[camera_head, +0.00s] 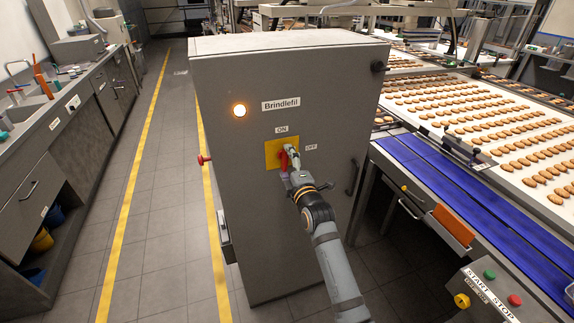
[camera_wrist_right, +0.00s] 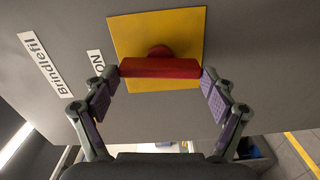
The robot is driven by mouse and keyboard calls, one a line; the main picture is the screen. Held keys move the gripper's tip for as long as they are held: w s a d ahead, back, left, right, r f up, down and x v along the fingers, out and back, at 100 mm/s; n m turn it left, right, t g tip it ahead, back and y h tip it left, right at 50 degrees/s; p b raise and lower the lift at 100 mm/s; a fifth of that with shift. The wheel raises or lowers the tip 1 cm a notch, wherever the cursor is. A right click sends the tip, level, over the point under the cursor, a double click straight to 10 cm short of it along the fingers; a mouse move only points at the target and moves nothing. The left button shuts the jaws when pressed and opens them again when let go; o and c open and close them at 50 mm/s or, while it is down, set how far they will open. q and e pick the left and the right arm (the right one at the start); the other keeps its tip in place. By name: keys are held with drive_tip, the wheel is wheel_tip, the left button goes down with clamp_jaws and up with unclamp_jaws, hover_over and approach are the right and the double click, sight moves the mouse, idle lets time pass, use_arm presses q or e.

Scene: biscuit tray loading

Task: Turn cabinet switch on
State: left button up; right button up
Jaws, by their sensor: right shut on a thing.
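The grey cabinet (camera_head: 240,200) stands in the middle of the head view, with a yellow switch plate (camera_head: 270,153) on its front. An ON label (camera_head: 281,129) is above the plate and an OFF label (camera_head: 311,148) is to its right. The red switch handle (camera_wrist_right: 160,68) lies lengthwise in line with the ON label (camera_wrist_right: 96,58) in the right wrist view. My right gripper (camera_head: 289,155) is shut on it, one fingertip at each end; in the head view the gripper partly hides it. My left gripper is not in view.
A round lamp (camera_head: 240,110) glows orange on the cabinet. A red knob (camera_head: 204,159) sticks out at its left edge and a dark door handle (camera_head: 352,177) is on the right. A biscuit conveyor (camera_head: 450,190) stands to the right, a sink counter (camera_head: 40,120) to the left. The floor between is clear.

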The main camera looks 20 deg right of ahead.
drive_tip(key=shift+n, duration=0.6)
drive_tip(key=shift+f, duration=0.1)
drive_tip(key=o, duration=1)
drive_tip(key=s, duration=1.2)
drive_tip(key=shift+d, duration=0.2)
